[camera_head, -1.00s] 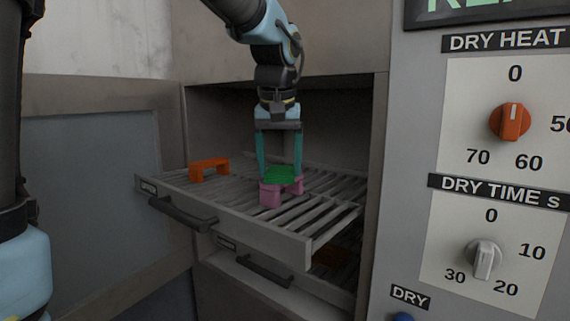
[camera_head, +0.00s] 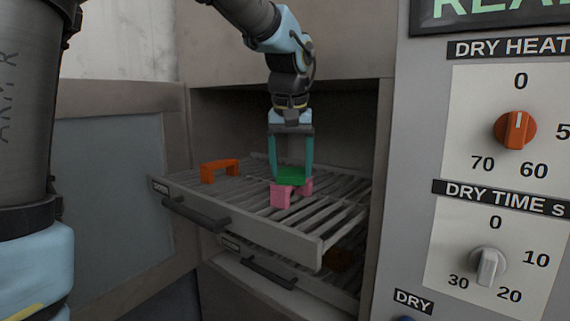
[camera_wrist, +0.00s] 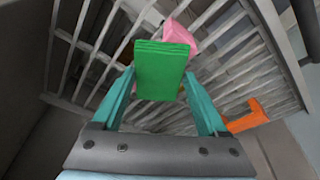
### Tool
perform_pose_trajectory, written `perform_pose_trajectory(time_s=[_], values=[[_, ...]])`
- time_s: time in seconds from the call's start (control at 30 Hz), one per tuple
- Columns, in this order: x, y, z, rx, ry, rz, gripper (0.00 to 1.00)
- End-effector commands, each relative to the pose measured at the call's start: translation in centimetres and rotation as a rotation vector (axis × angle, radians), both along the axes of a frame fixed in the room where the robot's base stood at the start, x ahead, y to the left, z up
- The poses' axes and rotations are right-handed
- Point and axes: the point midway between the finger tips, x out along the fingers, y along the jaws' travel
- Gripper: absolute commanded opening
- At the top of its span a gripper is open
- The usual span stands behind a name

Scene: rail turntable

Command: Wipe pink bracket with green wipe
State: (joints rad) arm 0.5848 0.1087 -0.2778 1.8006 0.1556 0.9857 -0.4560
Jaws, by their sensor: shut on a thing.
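The green wipe (camera_head: 292,176) is a flat green pad between the two teal fingers of my gripper (camera_head: 291,170). My gripper is shut on it, with the fingers at its sides. The pink bracket (camera_head: 281,196) stands on the slatted rack of the pulled-out drawer, directly under the wipe, which hides much of its top. In the head view the wipe appears at the bracket's top; I cannot tell if they touch. In the wrist view the wipe (camera_wrist: 162,70) fills the space between the fingers (camera_wrist: 162,88), and part of the pink bracket (camera_wrist: 182,36) shows beyond it.
An orange bracket (camera_head: 220,171) stands on the same rack (camera_head: 318,236), left of the pink one. A lower drawer (camera_head: 268,272) sits below. The cabinet walls enclose the rack's back and sides. A panel with an orange knob (camera_head: 515,130) and a grey knob (camera_head: 487,266) stands at right.

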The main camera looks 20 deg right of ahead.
Motion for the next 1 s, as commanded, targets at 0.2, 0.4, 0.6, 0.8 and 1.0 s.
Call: perform_pose_trajectory(time_s=[0.2,0.4,0.6,0.8,1.0], values=[[0.3,-0.2,-0.3,0.004,0.002,0.001,0.32],[0.3,-0.2,-0.3,0.005,0.003,0.001,0.32],[0.2,-0.2,1.2,0.004,0.002,0.001,0.32],[0.2,-0.3,3.3,0.003,0.001,0.001,0.32],[0.2,-0.3,5.2,0.002,0.000,0.001,0.32]])
